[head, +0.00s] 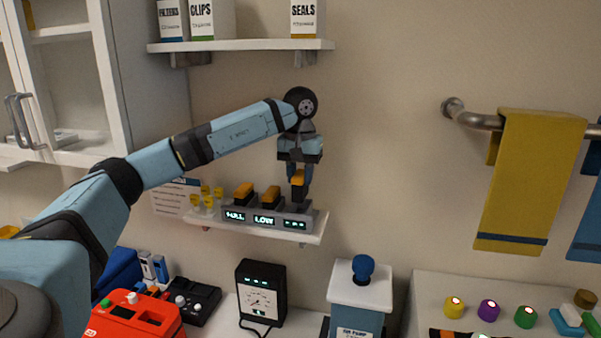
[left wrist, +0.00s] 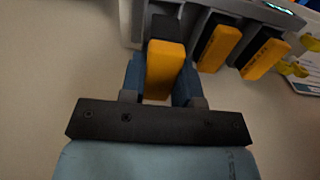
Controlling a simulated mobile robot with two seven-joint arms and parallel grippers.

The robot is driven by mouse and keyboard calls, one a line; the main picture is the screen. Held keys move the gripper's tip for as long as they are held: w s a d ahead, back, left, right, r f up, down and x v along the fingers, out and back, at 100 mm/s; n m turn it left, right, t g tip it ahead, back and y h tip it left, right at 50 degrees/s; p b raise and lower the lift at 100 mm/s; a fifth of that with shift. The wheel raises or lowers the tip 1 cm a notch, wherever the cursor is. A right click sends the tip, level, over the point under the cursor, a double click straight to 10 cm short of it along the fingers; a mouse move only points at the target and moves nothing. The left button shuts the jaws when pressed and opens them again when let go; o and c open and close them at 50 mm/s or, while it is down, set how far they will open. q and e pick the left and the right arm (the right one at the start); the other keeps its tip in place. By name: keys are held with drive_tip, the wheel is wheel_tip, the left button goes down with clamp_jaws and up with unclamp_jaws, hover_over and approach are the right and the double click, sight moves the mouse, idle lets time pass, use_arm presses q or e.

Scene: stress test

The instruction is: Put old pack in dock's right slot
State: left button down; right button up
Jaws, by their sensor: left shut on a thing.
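The dock (head: 268,219) sits on the lower wall shelf and has three small displays: the left seems to read FULL, the middle LOW, the right only dashes. Black packs with orange tops stand in its left slot (head: 243,190) and middle slot (head: 270,194); both also show in the left wrist view (left wrist: 220,45). My left gripper (head: 299,180) points down at the dock's right end, shut on a third orange-and-black pack (left wrist: 166,68). This pack is roughly upright above the right slot. I cannot tell whether its black lower end is inside the slot.
Several small yellow things (head: 206,195) stand left of the dock. Below are a black meter (head: 261,290), a blue-knobbed pump box (head: 361,290) and a red device (head: 130,318).

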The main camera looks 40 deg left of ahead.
sight(301, 194)
use_arm(q)
drive_tip(key=shift+f, duration=0.4)
drive_tip(key=shift+w, duration=0.15)
drive_tip(key=shift+r, duration=0.1)
drive_tip(key=shift+f+b, duration=1.1)
drive_tip(key=shift+f, duration=1.15)
idle(0.6)
idle(0.3)
drive_tip(key=c, duration=0.8)
unclamp_jaws()
